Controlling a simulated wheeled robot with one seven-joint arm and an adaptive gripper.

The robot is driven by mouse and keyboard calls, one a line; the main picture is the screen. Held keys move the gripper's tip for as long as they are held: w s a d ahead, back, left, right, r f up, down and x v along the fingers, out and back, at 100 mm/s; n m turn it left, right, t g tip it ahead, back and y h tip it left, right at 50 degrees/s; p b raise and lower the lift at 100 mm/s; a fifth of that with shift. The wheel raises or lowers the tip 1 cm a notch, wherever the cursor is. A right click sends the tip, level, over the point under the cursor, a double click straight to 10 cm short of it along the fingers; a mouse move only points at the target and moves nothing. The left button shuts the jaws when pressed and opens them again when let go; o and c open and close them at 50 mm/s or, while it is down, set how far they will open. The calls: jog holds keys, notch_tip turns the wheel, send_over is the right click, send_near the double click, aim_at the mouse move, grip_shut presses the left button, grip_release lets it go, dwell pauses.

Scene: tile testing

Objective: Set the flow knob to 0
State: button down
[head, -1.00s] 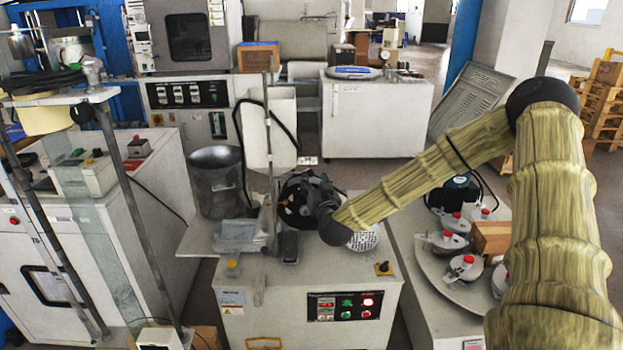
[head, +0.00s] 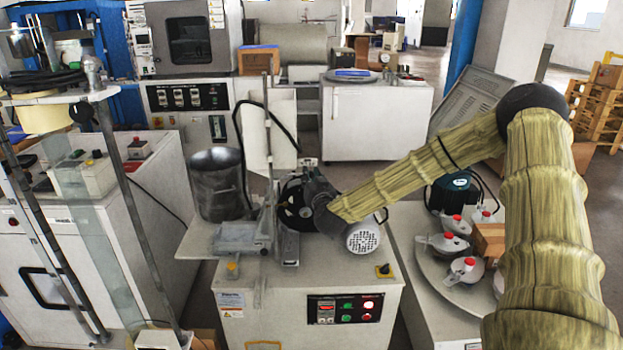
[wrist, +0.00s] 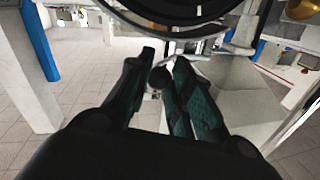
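My gripper (wrist: 163,56) shows in the wrist view with two dark green fingers a small distance apart at the tips. A dark round knob-like piece (wrist: 160,79) appears between them; I cannot tell whether the fingers touch it or whether it is the flow knob. In the head view my gripper is a dark shape at the end of my yellowish arm, over the dark wheel and motor of the middle machine, its fingers not clear. A yellow-and-black knob (head: 384,270) is on that machine's right top edge. A yellow knob (head: 232,268) is at its left front. No flow label is readable.
The middle machine's front has a panel (head: 345,308) with red and green buttons. A round tray (head: 437,263) with red-capped pieces is to the right.

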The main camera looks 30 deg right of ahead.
jog(key=shift+w+a, duration=0.35)
jog(key=shift+a, duration=0.25)
jog(key=shift+w+a, duration=0.35)
jog(key=shift+a, duration=0.25)
jog(key=c, duration=1.3)
grip_release()
jog(key=shift+w+a, duration=0.1)
jog(key=shift+a, duration=0.05)
jog(key=shift+o, duration=0.2)
jog(key=v, duration=0.8)
